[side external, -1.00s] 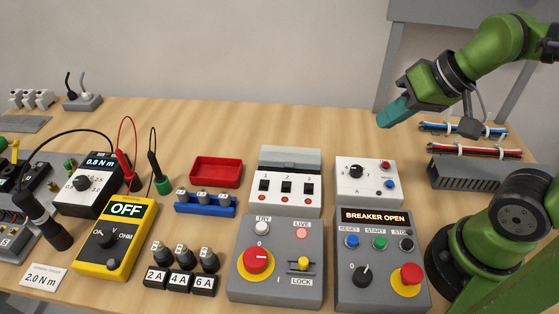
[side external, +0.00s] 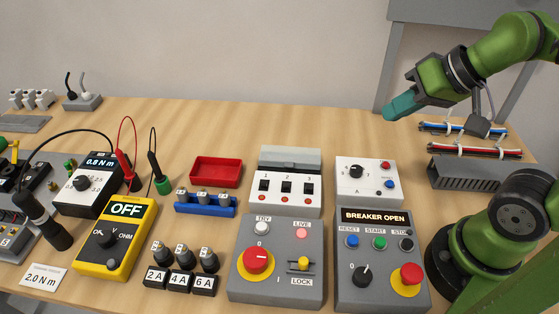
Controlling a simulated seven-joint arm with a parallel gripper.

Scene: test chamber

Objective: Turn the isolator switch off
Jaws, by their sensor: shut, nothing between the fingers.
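The isolator is a grey box (side external: 244,283) at the front centre of the table. It carries a red rotary knob (side external: 256,260) on a yellow ring, with "0" marked above it and "I" at its lower right. A yellow lock slider (side external: 304,264) sits to the right of the knob, above the LOCK label. A TRY button (side external: 262,228) and a pink LIVE lamp (side external: 302,233) are at its top. The knob's exact pointing is too small to tell. My gripper (side external: 391,113) is shut and empty, raised at the upper right, well away from the isolator.
Right of the isolator stands a grey panel (side external: 345,295) reading BREAKER OPEN, with buttons and a red stop knob. Behind are a three-switch breaker box (side external: 288,160) and a white dial box (side external: 366,182). Fuses, a yellow meter (side external: 118,235) and probes stand left. The back middle table is clear.

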